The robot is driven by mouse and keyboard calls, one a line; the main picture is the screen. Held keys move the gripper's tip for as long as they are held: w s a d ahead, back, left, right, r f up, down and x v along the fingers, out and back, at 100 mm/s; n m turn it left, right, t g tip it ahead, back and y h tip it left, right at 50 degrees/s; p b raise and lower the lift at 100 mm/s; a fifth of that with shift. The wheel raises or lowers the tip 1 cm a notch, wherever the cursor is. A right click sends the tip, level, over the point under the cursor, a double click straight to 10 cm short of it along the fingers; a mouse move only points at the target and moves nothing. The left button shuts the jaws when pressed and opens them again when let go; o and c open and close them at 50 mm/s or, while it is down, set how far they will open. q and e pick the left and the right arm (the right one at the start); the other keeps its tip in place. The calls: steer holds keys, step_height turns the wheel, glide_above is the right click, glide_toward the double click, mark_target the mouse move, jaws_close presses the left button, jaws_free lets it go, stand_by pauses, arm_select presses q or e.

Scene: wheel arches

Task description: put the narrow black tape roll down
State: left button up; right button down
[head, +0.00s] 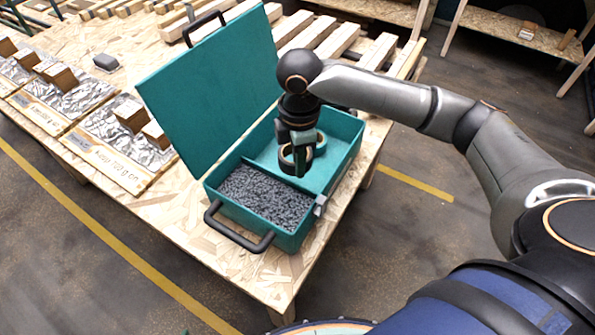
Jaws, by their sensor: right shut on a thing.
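My right gripper (300,168) points down into the open teal case (343,184), over its rear compartment near the divider. It is shut on the narrow black tape roll (284,160), a dark ring with a pale inner core. The fingers hide part of the roll. I cannot tell whether the roll touches the compartment floor. A second ring-shaped edge (321,141) shows just behind the fingers to the right, partly hidden. My left gripper is not in view.
The case's front compartment holds dark grey granules (262,195). Its lid (213,90) stands open on the left. The case sits near the chipboard table's (183,213) right edge. Trays with foil and wooden blocks (131,113) lie left; wooden slats (335,40) lie behind.

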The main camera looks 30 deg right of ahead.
glide_above(297, 181)
step_height(297, 181, down, 5)
steer(key=shift+s+r+b, duration=0.15)
steer(key=shift+b, duration=0.2)
steer(key=shift+f, duration=1.65)
steer(key=shift+f, duration=0.1)
steer(key=c, duration=0.9)
jaws_free()
steer(key=shift+c, duration=0.2)
step_height(297, 181, up, 12)
steer(key=p, duration=0.1)
